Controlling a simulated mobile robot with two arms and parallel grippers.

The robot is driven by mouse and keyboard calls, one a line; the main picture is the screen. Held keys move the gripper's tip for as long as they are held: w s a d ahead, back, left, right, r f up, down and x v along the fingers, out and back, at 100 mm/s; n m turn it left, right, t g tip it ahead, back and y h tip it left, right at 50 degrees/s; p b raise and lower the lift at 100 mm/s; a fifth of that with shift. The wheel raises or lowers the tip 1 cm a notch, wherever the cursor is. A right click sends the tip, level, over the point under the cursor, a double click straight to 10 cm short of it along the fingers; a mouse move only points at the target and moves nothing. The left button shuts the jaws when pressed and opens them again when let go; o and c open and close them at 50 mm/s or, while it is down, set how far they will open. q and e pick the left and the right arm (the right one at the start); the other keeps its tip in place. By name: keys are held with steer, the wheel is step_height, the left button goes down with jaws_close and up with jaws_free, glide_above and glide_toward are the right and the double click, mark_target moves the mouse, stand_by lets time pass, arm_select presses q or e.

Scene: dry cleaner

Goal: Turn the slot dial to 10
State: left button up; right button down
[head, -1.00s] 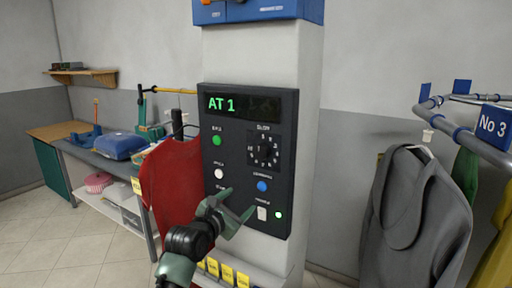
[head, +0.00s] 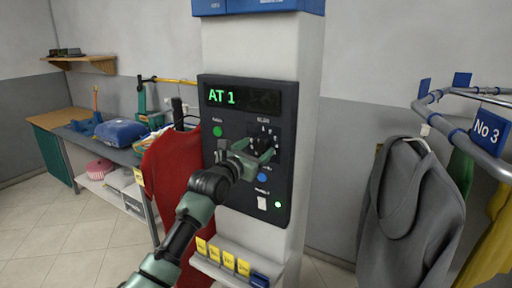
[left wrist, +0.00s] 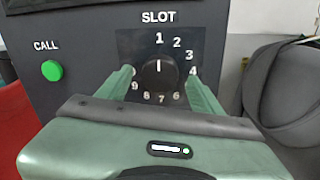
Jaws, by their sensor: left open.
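The slot dial (left wrist: 158,76) is a round black knob with a white pointer line at 1, ringed by white numbers. In the head view the dial (head: 264,143) is partly covered by my left gripper. The dark panel (head: 285,115) is on a white column, and its display (head: 222,97) reads "AT 1" in green. My left gripper (head: 256,150) is open in front of the dial. In the left wrist view its fingers (left wrist: 160,82) stand on either side of the knob, apart from it. The 10 mark is hidden, probably behind the left finger. My right gripper is not in view.
The panel has a green call button (left wrist: 51,70), a blue button (head: 262,177) and a white switch (head: 262,203). Yellow tags (head: 228,260) stand on a ledge below. A red garment (head: 172,190) hangs left of the column, and a grey garment (head: 410,210) hangs on a rail (head: 450,128) at right.

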arm_select(q)
steer(key=shift+w, duration=0.1)
steer(key=c, duration=1.4)
